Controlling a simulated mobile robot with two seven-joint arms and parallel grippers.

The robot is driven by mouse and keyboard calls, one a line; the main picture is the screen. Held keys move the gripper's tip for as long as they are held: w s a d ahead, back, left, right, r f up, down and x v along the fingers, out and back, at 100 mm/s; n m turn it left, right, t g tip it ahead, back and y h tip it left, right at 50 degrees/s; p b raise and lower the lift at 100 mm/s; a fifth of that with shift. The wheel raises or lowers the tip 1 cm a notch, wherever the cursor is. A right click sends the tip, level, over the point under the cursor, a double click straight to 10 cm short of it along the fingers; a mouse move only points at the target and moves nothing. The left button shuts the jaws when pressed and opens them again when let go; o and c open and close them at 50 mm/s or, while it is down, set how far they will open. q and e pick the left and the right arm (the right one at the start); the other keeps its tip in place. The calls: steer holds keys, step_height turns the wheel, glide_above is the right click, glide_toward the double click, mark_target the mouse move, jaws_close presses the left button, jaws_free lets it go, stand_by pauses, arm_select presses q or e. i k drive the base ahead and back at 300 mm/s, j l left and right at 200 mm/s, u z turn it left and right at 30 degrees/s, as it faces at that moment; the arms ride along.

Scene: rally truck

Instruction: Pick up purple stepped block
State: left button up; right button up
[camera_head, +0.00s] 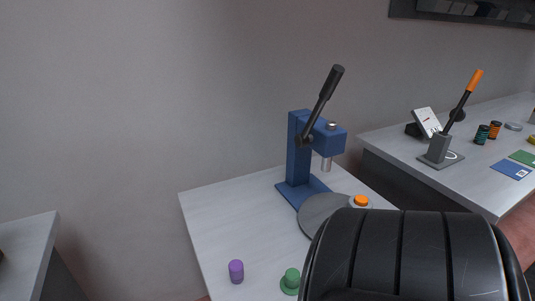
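A small purple block (236,271) stands upright near the front left of the light table (215,225). It looks like a short cylinder; its steps are too small to make out. A green stepped piece (291,281) with a wider base stands to its right, partly cut off by the large black ribbed object. Neither of my grippers shows in the head view.
A large black ribbed cylinder (405,255) blocks the lower right. A blue lever press (299,155) stands at the back beside a grey disc and an orange-topped piece (361,201). A right-hand counter holds a grey lever (439,147) and cans.

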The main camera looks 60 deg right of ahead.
mark_target(236, 266)
steer(key=i+z, duration=0.1)
steer(key=z, duration=0.35)
steer(key=i+z, duration=0.1)
steer(key=z, duration=0.3)
steer(key=j+z, duration=0.15)
steer(key=z, duration=0.3)
steer(key=i+j+z, duration=0.1)
steer(key=z, duration=0.35)
